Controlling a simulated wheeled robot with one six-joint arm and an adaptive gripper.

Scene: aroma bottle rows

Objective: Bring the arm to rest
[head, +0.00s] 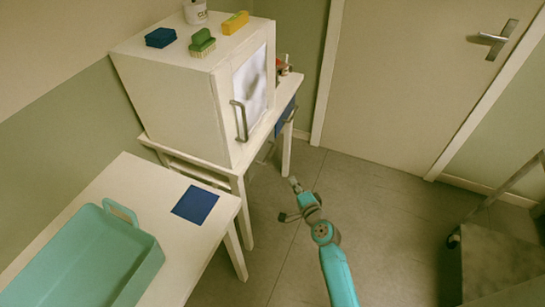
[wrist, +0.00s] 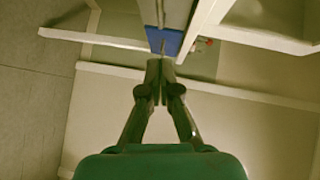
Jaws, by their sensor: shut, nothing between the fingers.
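My gripper (head: 294,184) is at the end of my teal arm, out over the grey floor in the head view, to the right of the cabinet table's legs. In the wrist view my gripper (wrist: 160,68) shows its two fingers together, shut with nothing between them. White furniture parts and a blue surface (wrist: 165,40) appear beyond the fingertips. I cannot tell how far the fingertips are from them.
A white cabinet (head: 175,105) with a handled glass door stands on a table, with sponges and a brush on top. A nearer white table (head: 205,235) holds a teal tray (head: 150,262) and blue mat (head: 195,204). A cart (head: 500,262) stands at right. Floor between is free.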

